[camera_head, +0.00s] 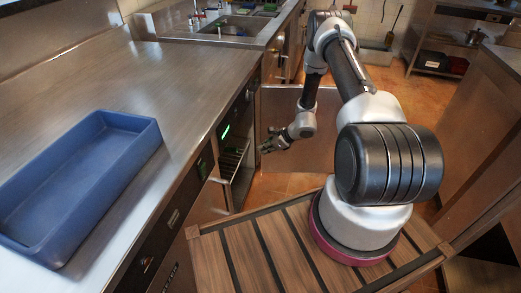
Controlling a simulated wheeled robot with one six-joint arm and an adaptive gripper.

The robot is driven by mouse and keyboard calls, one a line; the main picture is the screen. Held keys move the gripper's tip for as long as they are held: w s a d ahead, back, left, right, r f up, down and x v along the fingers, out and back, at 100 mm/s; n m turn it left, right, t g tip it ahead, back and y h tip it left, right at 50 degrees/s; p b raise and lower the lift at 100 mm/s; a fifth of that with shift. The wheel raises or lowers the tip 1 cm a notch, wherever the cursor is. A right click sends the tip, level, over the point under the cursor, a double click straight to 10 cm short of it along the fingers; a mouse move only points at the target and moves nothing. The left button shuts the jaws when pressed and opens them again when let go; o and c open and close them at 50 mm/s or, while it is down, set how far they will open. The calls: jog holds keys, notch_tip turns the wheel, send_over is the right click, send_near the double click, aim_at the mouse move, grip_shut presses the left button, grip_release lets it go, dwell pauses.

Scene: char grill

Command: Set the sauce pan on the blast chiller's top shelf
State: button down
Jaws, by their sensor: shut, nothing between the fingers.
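My gripper (266,147) is shut and empty, in front of the open side of an undercounter unit with dark racks (236,160) and a green-lit display. This looks like the blast chiller (225,131); a wide panel, apparently its open door (285,108), stands behind my gripper. Its inside is mostly hidden by the steep angle, so I cannot tell what is on its top shelf. A small metal pot (475,38) sits on the far right surface; I cannot tell if it is the sauce pan.
A blue bin (150,133), seemingly empty, stands on the steel counter (120,75) at left. A sink area (235,27) lies at the back. Dark items (433,60) sit on a shelf at back right. Tiled floor shows beyond the arm. A steel cabinet (490,150) borders the right.

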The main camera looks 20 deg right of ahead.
jog(key=w+a+f, duration=0.4)
jog(key=w+a, duration=0.1)
jog(key=a, duration=0.1)
jog(key=shift+w+a+f, duration=0.15)
jog(key=shift+a+f, duration=0.15)
jog(key=shift+f, duration=0.1)
jog(key=shift+w+a, duration=1.2)
jog(key=shift+a, duration=0.3)
jog(key=s+d+f+v, duration=0.1)
jog(key=f+v, duration=0.1)
jog(key=v, duration=1.1)
jog(key=shift+d, duration=0.25)
